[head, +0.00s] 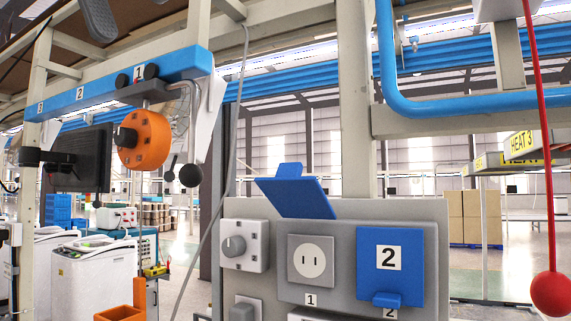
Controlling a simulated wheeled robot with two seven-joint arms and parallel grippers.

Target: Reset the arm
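Neither of my grippers and neither of my arms shows in the head view. A grey panel (340,232) stands at the lower middle. It carries a socket marked 1 (310,262) with its blue cover (293,190) raised. Beside it, a blue cover marked 2 (389,268) is shut. A grey knob (234,246) sits at the panel's left.
A red ball (551,293) hangs on a red cord at the right. An orange round device (144,140) hangs from a blue rail (120,84) at the upper left, near a dark monitor (80,158). A blue pipe (470,104) crosses the upper right. Open floor shows behind.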

